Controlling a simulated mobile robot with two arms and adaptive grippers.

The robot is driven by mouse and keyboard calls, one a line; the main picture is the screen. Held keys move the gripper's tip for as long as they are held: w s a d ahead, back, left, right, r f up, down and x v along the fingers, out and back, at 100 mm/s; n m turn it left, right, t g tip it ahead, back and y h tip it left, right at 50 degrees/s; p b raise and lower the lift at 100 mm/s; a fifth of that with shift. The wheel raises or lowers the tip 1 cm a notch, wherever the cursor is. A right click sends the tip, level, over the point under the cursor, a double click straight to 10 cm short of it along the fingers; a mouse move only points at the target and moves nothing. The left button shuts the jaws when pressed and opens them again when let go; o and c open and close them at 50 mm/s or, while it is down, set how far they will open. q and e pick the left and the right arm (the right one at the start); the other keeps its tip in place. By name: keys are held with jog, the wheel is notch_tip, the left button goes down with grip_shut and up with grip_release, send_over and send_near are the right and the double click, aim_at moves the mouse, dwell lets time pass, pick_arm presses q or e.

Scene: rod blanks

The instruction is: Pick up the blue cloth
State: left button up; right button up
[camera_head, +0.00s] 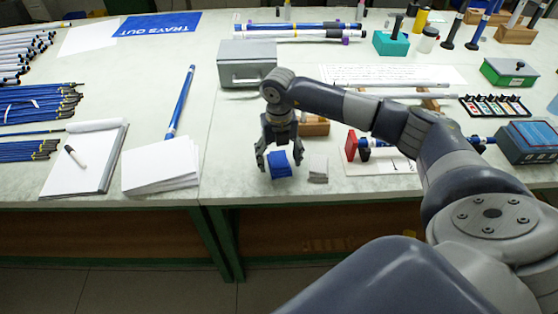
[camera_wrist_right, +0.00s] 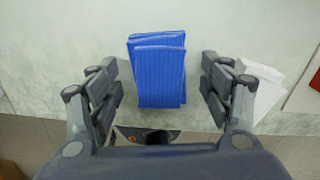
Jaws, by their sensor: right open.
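The blue cloth (camera_head: 280,165) is folded and lies on the light worktop near its front edge. It also shows in the right wrist view (camera_wrist_right: 158,72), between the two fingers. My right gripper (camera_head: 280,160) is directly above the cloth, pointing down, open and empty. In the right wrist view its fingers (camera_wrist_right: 160,100) stand on either side of the cloth with a gap on both sides. My left gripper is not in either view.
A folded white cloth (camera_head: 318,169) lies just right of the blue one. A wooden block (camera_head: 315,126) and a grey metal box (camera_head: 247,62) stand behind. A paper stack (camera_head: 162,166) and a notebook (camera_head: 85,158) lie to the left. The worktop's front edge is close.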

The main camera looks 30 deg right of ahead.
aim_at(280, 159)
jog(key=shift+f, duration=0.1)
jog(key=shift+c, duration=0.2)
jog(key=c, duration=1.1)
notch_tip(280, 159, up, 10)
jog(key=shift+r+b, duration=0.1)
jog(key=shift+b, duration=0.65)
jog(key=o, duration=0.4)
jog(key=shift+c, duration=1.4)
jog(key=shift+d, duration=0.1)
